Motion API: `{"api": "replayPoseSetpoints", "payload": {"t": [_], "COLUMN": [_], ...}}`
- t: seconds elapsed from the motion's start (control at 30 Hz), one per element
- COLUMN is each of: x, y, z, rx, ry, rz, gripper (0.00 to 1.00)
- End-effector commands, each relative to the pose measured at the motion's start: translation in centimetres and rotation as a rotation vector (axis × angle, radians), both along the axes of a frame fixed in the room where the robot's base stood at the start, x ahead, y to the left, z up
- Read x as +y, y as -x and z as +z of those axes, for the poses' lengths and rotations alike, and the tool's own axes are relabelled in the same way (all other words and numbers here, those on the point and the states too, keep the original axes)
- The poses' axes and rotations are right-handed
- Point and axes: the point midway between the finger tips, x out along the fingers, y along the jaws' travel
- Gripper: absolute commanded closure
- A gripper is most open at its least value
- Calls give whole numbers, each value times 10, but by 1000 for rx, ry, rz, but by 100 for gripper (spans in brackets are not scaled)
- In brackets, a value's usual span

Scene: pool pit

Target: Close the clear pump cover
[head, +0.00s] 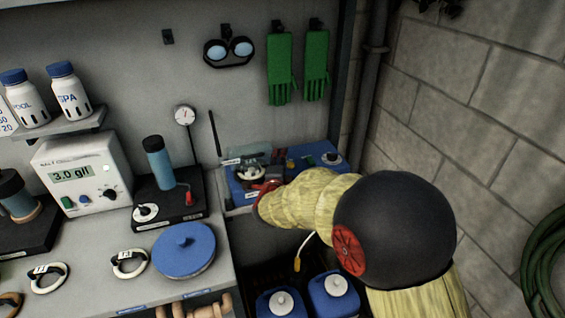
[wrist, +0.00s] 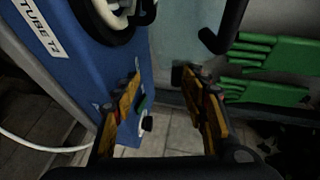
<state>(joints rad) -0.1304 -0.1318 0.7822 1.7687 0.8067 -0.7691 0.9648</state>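The blue pump unit (head: 237,187) sits at the back right end of the bench. What looks like its clear cover (head: 262,156) stands raised over a white ring part; it is small and faint, so its exact angle is hard to tell. My gripper (head: 264,186) is at the front of the unit, partly hidden by my arm. In the wrist view my gripper (wrist: 163,78) has its two orange fingers apart with nothing between them. The blue unit (wrist: 75,75), with a "TUBE" label and a white ring part (wrist: 113,18), is at the left there.
Green gloves (head: 281,68) hang on the back wall. A block wall (head: 480,110) closes off the right side. A blue round lid (head: 184,252) lies on the bench, left of my arm. Blue canisters (head: 334,298) stand below. A black hooked bar (wrist: 226,28) is near my right finger.

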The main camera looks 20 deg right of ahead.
Motion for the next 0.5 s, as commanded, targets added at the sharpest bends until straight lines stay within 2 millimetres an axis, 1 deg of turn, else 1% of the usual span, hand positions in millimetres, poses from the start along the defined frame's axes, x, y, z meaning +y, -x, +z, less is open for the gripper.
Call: {"api": "replayPoseSetpoints", "payload": {"t": [0.03,0.07,0.17,0.4,0.5], "x": [10,11,16,32,37], "y": [4,6,19,63,80], "z": [-11,-10,-5,15,21], "rx": [24,23,20,4,0], "ry": [4,4,4,1,1], "rz": [22,23,22,20,15], "gripper": [72,72,72,72,72]}}
